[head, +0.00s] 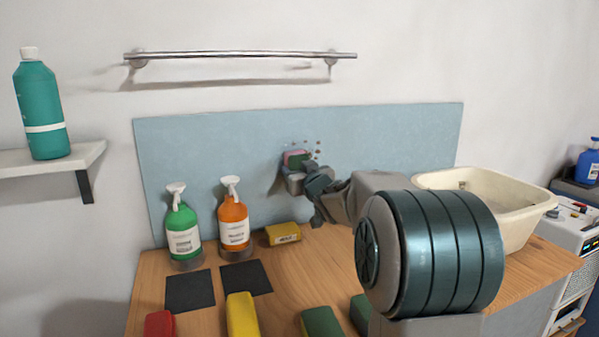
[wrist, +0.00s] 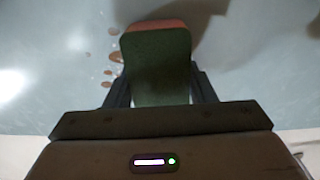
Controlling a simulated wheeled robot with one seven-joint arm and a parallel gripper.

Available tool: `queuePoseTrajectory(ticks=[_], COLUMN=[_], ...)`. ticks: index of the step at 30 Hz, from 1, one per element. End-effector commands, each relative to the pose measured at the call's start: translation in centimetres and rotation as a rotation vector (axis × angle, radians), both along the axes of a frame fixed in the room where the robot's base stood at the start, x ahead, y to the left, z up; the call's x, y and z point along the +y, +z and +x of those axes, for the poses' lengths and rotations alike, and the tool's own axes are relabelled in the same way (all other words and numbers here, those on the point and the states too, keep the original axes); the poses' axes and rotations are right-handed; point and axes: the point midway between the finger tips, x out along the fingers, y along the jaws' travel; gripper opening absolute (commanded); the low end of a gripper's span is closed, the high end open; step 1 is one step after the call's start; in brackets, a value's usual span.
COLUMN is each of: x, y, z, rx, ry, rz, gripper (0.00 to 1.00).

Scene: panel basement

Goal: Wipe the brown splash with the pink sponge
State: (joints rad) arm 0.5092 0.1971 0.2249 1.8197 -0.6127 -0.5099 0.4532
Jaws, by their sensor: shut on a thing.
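The pink sponge (head: 296,154) has a green side and is held up at the blue wall panel (head: 220,140). My gripper (head: 299,174) is shut on it. In the wrist view the sponge's green side (wrist: 158,65) faces me, with its pink edge at the top, between the fingers of my gripper (wrist: 160,88). The brown splash (head: 319,151) shows as several small spots on the panel, around the sponge's top and right in the head view. In the wrist view the splash (wrist: 116,57) lies just left of the sponge. Whether the sponge touches the panel is unclear.
More sponges, including a yellow one (head: 241,316), lie in front. A cream basin (head: 515,220) is at right. A rail (head: 240,55) hangs above.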

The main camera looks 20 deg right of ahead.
Motion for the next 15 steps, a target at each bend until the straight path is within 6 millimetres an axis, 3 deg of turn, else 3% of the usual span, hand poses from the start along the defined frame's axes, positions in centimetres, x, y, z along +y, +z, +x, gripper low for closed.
queuePoseTrajectory(ticks=[15], x=[0.01], y=[-0.03], z=[0.96], rx=[0.001], ry=[0.0], rz=[0.0], gripper=[0.32])
